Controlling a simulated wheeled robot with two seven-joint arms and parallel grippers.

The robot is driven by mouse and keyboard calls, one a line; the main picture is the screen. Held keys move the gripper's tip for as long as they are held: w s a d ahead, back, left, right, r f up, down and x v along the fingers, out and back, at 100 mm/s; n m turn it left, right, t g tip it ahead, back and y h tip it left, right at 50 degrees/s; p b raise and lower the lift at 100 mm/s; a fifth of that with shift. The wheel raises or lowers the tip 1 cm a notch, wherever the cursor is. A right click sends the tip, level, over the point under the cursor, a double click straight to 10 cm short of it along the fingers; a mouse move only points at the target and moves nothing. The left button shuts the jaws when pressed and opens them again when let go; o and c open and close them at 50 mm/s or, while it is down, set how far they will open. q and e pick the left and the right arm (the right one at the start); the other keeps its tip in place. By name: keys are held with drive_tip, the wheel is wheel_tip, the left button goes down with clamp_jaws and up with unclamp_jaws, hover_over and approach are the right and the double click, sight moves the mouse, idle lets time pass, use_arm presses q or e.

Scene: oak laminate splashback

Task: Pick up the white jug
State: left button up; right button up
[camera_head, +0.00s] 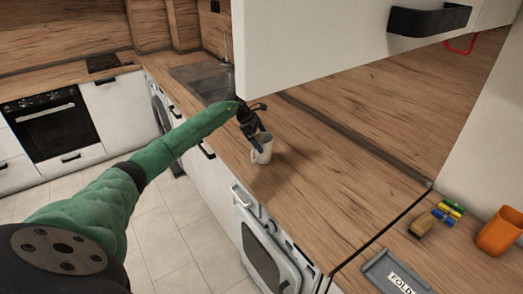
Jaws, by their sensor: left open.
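The white jug (263,154) stands upright on the wooden counter (310,190), near its front edge and right of the sink. My left arm reaches in from the lower left. My left gripper (257,141) is open and pointed down at the jug, with its fingers at the jug's rim and covering part of its upper left side. I cannot tell whether a finger is inside the jug or touching it. My right gripper is not in view.
A white upper cabinet (330,45) with a black handle hangs close above the counter. The sink (205,80) lies behind the gripper. An orange cup (499,232), small coloured items (449,211) and a grey tray (382,266) are at the right. The counter right of the jug is clear.

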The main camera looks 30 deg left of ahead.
use_arm(q)
drive_tip(key=shift+c, duration=0.4)
drive_tip(key=c, duration=1.7)
